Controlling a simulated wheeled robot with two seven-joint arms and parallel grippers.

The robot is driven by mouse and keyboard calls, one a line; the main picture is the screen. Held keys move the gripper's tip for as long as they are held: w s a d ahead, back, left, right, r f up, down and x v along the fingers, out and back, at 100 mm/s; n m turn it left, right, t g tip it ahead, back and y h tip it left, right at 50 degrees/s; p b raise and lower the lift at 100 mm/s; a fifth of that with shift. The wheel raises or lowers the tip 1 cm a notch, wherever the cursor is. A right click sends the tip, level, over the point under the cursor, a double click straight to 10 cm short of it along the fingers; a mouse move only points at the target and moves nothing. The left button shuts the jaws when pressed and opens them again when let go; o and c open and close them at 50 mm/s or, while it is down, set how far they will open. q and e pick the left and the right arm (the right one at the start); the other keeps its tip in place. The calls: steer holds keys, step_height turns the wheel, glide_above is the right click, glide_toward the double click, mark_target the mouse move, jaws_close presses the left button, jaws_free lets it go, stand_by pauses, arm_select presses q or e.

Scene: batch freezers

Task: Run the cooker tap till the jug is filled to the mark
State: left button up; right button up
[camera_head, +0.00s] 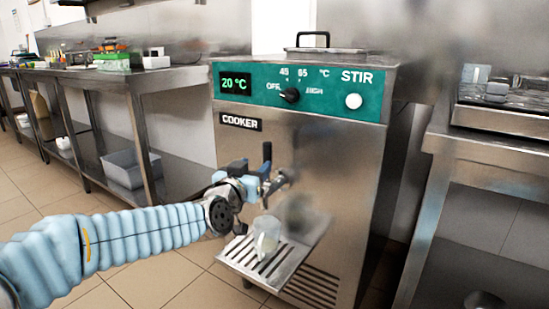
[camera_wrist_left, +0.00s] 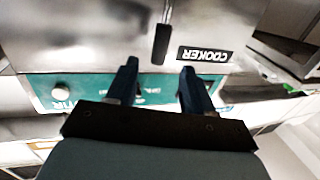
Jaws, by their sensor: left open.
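The steel cooker (camera_head: 330,165) stands in the middle, with a green panel and a display reading 20 °C. Its tap (camera_head: 280,179) sticks out of the front, with an upright black lever (camera_head: 267,152). A pale, see-through jug (camera_head: 266,236) stands upright on the slotted drip tray (camera_head: 286,270) below the tap. Its mark and fill level are too small to tell. My left gripper (camera_head: 248,182) is open beside the tap, close to the lever. In the left wrist view my left gripper (camera_wrist_left: 158,82) is open and empty, with the lever (camera_wrist_left: 161,43) beyond the fingertips, apparently apart. My right gripper is out of view.
A steel table (camera_head: 165,76) with goods on it runs along the left, with a grey bin (camera_head: 130,168) on its lower shelf. Another steel counter (camera_head: 480,150) stands close on the right. The tiled floor at front left is clear. The drip tray juts out under my left gripper.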

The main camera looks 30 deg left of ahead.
mark_target(266, 155)
arm_select(q)
steer(key=w, duration=0.3)
steer(key=w+a, duration=0.1)
steer(key=w, duration=0.2)
steer(key=w+a, duration=0.1)
steer(key=w, duration=0.2)
steer(key=shift+w, duration=0.4)
jaws_close()
